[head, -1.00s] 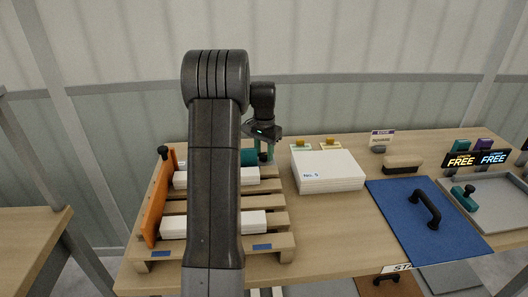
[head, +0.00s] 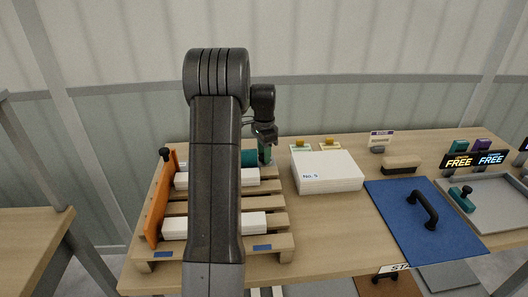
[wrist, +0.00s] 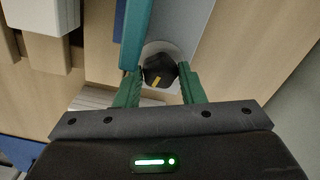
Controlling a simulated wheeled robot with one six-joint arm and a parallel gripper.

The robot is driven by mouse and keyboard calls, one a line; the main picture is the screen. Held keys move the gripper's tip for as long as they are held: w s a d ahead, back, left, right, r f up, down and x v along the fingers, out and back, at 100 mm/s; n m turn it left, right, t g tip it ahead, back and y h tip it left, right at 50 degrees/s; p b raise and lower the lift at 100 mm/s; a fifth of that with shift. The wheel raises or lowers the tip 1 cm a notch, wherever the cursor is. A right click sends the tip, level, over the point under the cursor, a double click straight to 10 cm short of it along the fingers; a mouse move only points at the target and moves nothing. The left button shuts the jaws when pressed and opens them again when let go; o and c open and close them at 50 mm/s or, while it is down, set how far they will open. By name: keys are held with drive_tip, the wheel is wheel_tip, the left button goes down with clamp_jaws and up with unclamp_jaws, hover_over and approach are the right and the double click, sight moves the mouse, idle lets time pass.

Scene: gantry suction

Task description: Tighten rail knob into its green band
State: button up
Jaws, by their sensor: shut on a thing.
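In the wrist view a dark knob (wrist: 159,71) with a yellow mark sits on a pale round disc (wrist: 160,46). My gripper (wrist: 159,76) is shut on it, with one green finger on each side. The yellow mark points toward the bottom of the picture, slightly left. In the head view my gripper (head: 265,156) points down at the back right corner of the slatted wooden pallet (head: 180,254), beside a teal part (head: 249,157). The knob is hidden there. I cannot make out a green band on the disc.
An orange board (head: 160,200) with a black knob stands at the pallet's left. White blocks (head: 250,222) lie on the pallet. A white stack (head: 328,172) stands close to the right of my gripper. A blue panel (head: 400,215) with a handle lies further right.

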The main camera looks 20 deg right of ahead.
idle(0.3)
drive_tip(key=o, duration=1)
drive_tip(key=shift+r, duration=0.1)
wheel_tip(320, 180, up, 14)
drive_tip(key=shift+f, duration=0.15)
